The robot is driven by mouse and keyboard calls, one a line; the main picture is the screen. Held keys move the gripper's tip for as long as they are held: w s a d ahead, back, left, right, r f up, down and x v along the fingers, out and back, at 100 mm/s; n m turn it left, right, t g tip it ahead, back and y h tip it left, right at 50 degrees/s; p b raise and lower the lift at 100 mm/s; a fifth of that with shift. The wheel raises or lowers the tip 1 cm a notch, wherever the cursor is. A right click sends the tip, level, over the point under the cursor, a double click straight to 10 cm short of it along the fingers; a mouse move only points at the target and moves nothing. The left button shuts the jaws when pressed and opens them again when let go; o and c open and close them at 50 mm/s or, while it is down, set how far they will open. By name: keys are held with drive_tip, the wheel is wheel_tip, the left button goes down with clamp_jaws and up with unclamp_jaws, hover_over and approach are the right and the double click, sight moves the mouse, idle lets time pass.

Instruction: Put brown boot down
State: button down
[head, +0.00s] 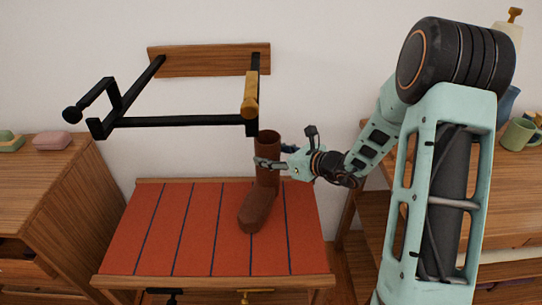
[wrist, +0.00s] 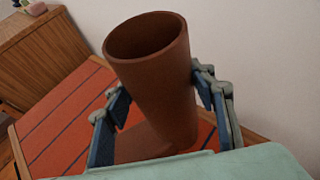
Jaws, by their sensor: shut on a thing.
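The brown boot (head: 267,185) is upright at the right part of a red-topped bench (head: 165,230), its toe pointing toward the front. My gripper (head: 268,164) reaches in from the right and is shut around the boot's shaft, below its open top. In the wrist view, the boot (wrist: 155,80) stands between the two fingers (wrist: 158,100), one on each side of the shaft. The sole appears at or just above the red surface; I cannot tell whether it touches.
A black metal rack (head: 180,122) on a wooden wall board (head: 205,60) overhangs the bench. Wooden cabinets stand at left (head: 60,190) and right (head: 500,190). A pink box (head: 52,140) and a green mug (head: 519,135) sit on them. The bench's left part is clear.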

drive_tip(key=shift+f, duration=0.15)
drive_tip(key=c, duration=0.9)
unclamp_jaws()
drive_tip(key=shift+o, duration=0.2)
drive_tip(key=shift+r, duration=0.3)
drive_tip(key=p+v, duration=0.3)
drive_tip(key=v, duration=0.9)
